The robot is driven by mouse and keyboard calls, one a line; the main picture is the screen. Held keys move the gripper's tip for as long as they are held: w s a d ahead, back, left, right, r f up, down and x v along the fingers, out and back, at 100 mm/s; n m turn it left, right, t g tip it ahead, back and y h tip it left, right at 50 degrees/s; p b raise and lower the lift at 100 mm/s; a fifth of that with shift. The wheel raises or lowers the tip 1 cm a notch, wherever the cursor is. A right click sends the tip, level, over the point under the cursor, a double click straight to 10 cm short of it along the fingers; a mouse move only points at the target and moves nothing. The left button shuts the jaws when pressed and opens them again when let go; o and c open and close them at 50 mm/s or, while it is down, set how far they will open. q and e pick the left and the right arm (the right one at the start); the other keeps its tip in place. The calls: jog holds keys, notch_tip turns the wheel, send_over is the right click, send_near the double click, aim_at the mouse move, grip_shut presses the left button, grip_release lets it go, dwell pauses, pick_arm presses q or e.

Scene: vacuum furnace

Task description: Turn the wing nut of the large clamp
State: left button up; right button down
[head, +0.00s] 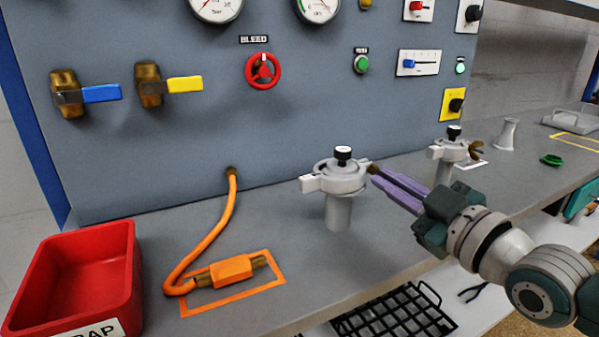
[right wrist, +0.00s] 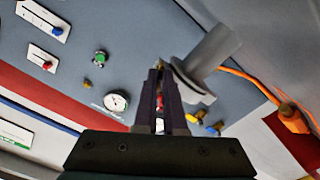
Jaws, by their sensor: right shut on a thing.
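The large clamp (head: 345,178) is a pale grey ring clamp on a grey post (head: 338,213), with a black-topped knob (head: 343,154) above it. Its brass wing nut (head: 373,168) sits on the right side, mostly hidden by my fingertips. My right gripper (head: 380,174) has purple fingers, reaches in from the right and is shut on the wing nut. In the right wrist view the fingers (right wrist: 159,95) lie close together beside the grey clamp (right wrist: 190,86); the nut between them cannot be made out. My left gripper is out of view.
A smaller clamp (head: 447,151) with a brass wing nut (head: 477,150) stands behind my right gripper. An orange hose (head: 211,240) and red bin (head: 88,275) are at left. The valve panel (head: 200,150) rises behind; a black rack (head: 405,318) is below the bench.

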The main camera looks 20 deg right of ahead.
jog(key=m, duration=0.5)
jog(key=shift+a+m, duration=0.1)
jog(key=shift+m, duration=0.3)
jog(key=shift+p, duration=0.3)
jog(key=c, duration=1.3)
grip_release()
jog(key=shift+o, duration=0.2)
jog(key=shift+s, duration=0.5)
jog(key=s+p, duration=0.1)
jog(key=s, duration=0.8)
jog(key=shift+d+p, duration=0.3)
jog(key=shift+d, duration=0.1)
jog(key=shift+a, duration=0.1)
